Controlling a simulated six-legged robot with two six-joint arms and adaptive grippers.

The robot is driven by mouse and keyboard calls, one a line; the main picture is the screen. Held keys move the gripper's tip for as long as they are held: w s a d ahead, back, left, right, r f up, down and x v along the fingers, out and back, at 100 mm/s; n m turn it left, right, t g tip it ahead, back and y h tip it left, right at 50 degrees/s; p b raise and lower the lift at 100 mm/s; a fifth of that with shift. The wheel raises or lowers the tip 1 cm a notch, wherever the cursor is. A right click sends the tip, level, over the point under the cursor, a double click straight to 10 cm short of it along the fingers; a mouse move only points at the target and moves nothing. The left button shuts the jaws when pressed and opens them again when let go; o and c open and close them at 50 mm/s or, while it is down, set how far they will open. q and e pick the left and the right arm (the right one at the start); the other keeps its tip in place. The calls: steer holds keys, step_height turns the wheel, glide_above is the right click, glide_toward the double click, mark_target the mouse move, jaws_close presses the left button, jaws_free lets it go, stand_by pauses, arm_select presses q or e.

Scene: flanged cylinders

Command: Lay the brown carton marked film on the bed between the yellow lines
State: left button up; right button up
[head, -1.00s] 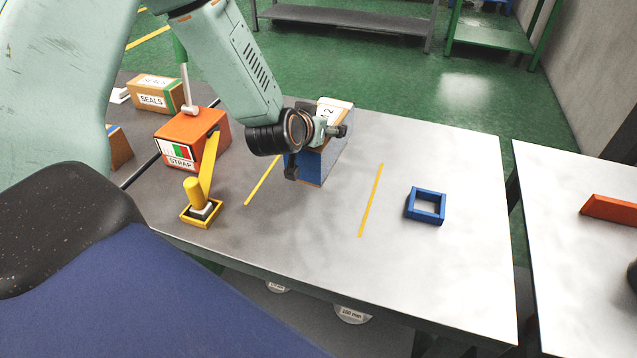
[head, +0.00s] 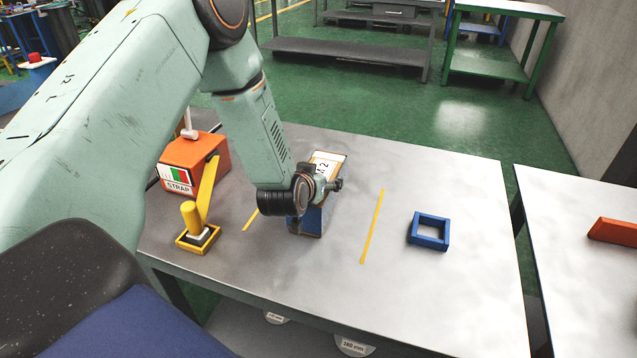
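A carton (head: 311,222) with a blue side, brownish edges and a white top label (head: 328,166) is between the two yellow lines, the left line (head: 250,220) and the right line (head: 372,225), on the grey metal bed (head: 440,190). I cannot read "film" on it; the label is partly hidden. My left gripper (head: 318,202) comes down over the carton, with its fingers around it, and appears shut on it. The near finger is mostly hidden. I cannot tell whether the carton's underside touches the bed. My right gripper is out of view.
A blue square frame (head: 429,231) lies to the right. Another table (head: 580,250) with an orange block (head: 612,231) stands beyond a gap.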

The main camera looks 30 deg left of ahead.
arm_select(q)
steer(key=shift+w+d+f, duration=0.1)
steer(key=shift+f, duration=0.05)
steer(key=shift+d+r, duration=0.15)
steer(key=shift+r, duration=0.05)
steer(key=shift+s+r, duration=0.2)
steer(key=shift+s, duration=0.15)
steer(key=shift+f, duration=0.25)
steer(key=o, duration=1.6)
steer(key=shift+w+f, duration=0.2)
steer(key=shift+f, duration=0.05)
steer(key=shift+o, duration=1.1)
steer(key=shift+s+r, duration=0.25)
steer(key=shift+w, duration=0.2)
steer(key=shift+s+r, duration=0.1)
steer(key=shift+s, duration=0.05)
steer(key=p+v, duration=0.2)
steer(key=v, duration=1)
steer(key=shift+p, duration=0.3)
